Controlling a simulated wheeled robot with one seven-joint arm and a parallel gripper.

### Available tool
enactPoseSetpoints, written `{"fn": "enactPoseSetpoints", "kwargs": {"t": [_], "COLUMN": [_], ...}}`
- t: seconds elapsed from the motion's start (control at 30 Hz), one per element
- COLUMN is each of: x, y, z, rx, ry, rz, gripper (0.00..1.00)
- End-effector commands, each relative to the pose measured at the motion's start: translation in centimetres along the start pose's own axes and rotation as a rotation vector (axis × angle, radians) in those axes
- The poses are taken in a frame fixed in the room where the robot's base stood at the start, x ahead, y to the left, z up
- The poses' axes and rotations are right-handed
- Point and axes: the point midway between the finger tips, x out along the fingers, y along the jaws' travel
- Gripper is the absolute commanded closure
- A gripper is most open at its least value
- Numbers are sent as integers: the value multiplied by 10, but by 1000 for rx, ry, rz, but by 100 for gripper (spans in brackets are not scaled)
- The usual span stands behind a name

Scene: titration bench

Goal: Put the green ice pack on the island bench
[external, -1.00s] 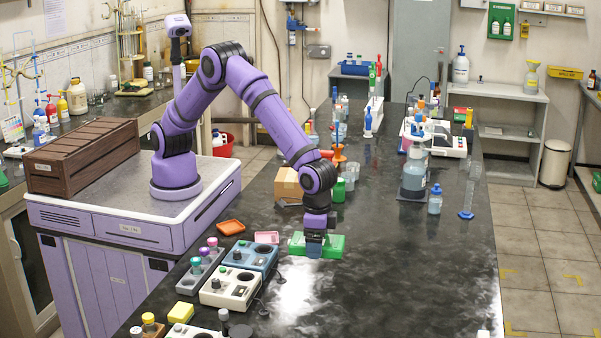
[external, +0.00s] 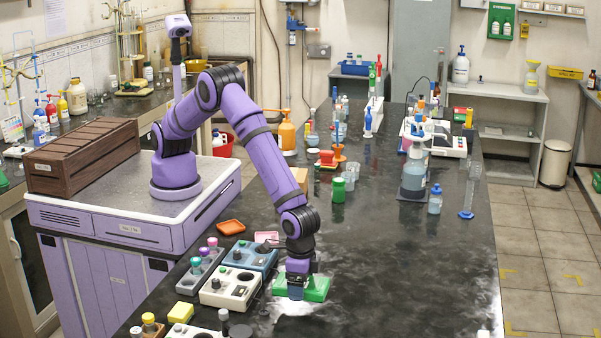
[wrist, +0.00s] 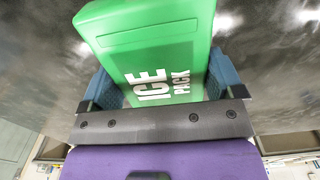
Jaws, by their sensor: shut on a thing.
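The green ice pack (external: 317,289) is at the front part of the black island bench (external: 400,270), right of the blue and white devices. It is low, at or just above the bench top; I cannot tell whether it touches. My gripper (external: 296,290) points down and is shut on the ice pack. In the wrist view the ice pack (wrist: 155,55) shows its white lettering between the two blue fingers of my gripper (wrist: 155,90).
A blue device (external: 250,256) and a white device (external: 230,289) stand just left of the ice pack. A pink tray (external: 266,237) and an orange tray (external: 231,227) lie behind. Green bottles (external: 338,190) stand farther back. The bench to the right is clear.

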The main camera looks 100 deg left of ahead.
Motion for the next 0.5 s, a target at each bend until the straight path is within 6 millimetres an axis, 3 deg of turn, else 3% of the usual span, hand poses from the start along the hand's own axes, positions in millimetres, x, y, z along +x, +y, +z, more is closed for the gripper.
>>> {"fn": "enactPoseSetpoints", "kwargs": {"t": [0.5], "x": [51], "y": [0], "z": [0], "rx": [1], "ry": [1], "rz": [1], "gripper": [46]}}
